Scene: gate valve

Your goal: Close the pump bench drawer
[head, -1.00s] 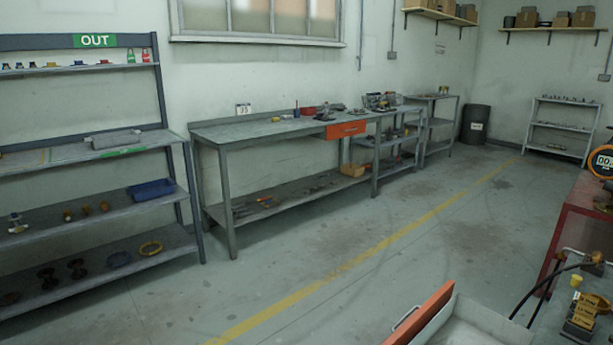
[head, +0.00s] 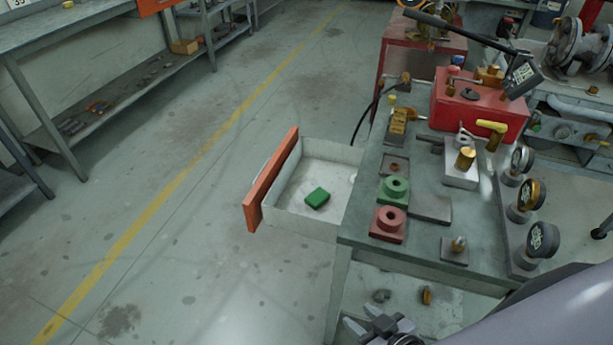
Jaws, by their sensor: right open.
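The pump bench drawer (head: 300,222) stands pulled out to the left of the pump bench (head: 355,218) in the head view. Its orange front (head: 271,182) faces left, and its handle is mostly hidden behind that front. A green block (head: 317,198) lies inside on the drawer floor. My right gripper (head: 378,326) is at the bottom edge of the view, open and empty, in front of the bench's lower part and apart from the drawer. My left gripper is not in view.
The bench top carries a red pump box (head: 478,106), a green flanged part (head: 394,189), a red flanged part (head: 389,222) and several gauges (head: 542,240). Clear floor with a yellow line (head: 165,207) lies left of the drawer. A long workbench (head: 60,38) stands at the upper left.

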